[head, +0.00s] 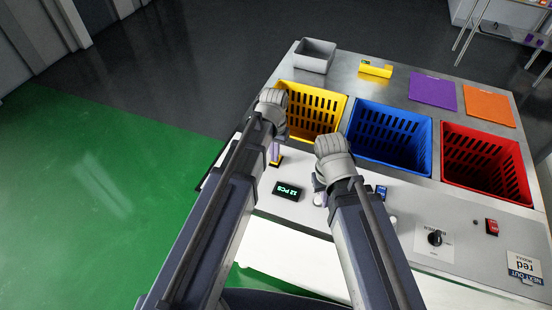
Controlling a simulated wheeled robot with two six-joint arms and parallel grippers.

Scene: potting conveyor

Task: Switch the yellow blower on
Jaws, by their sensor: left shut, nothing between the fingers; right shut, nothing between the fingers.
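A small yellow object (375,68) lies on the steel top behind the crates. I cannot tell whether it is the blower. On the front panel are a black rotary knob (435,237) on a white plate and a red switch (492,227). The small lettering by the knob is too blurred to read. My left gripper (273,108) is shut and empty at the near left of the yellow crate. My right gripper (325,172) is shut and empty over the panel, left of the knob. The arms and hands hide part of the panel and the fingertips.
A yellow crate (341,99), a blue crate (427,140) and a red crate (519,168) stand in a row. A lit "12 PCS" display (287,191) sits between my arms. A grey bin (315,53), purple mat (432,91) and orange mat (489,106) are behind. Green floor lies left.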

